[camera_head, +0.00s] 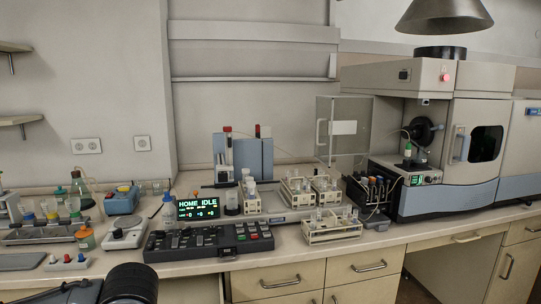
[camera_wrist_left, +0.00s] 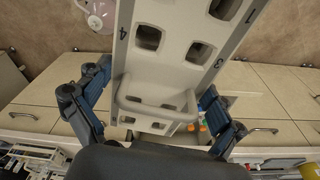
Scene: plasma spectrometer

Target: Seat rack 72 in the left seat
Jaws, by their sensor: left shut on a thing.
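In the left wrist view a pale beige rack (camera_wrist_left: 183,22) with square openings and the digits 4 and 3 fills the middle. It has a loop handle (camera_wrist_left: 155,108) at its near end. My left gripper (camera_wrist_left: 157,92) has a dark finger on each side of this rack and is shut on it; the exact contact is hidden. No number 72 is readable. In the head view the sampler deck (camera_head: 283,216) carries a rack at the left (camera_head: 297,190) and a rack at the right (camera_head: 326,187), both with vials. Which place is the left seat I cannot tell for sure.
Another rack (camera_head: 332,230) with vials stands on the bench in front of the deck. A black control panel (camera_head: 208,241) and a green display (camera_head: 198,208) lie left of it. The spectrometer (camera_head: 440,200) stands at the right. Drawers (camera_head: 280,279) are below the bench edge.

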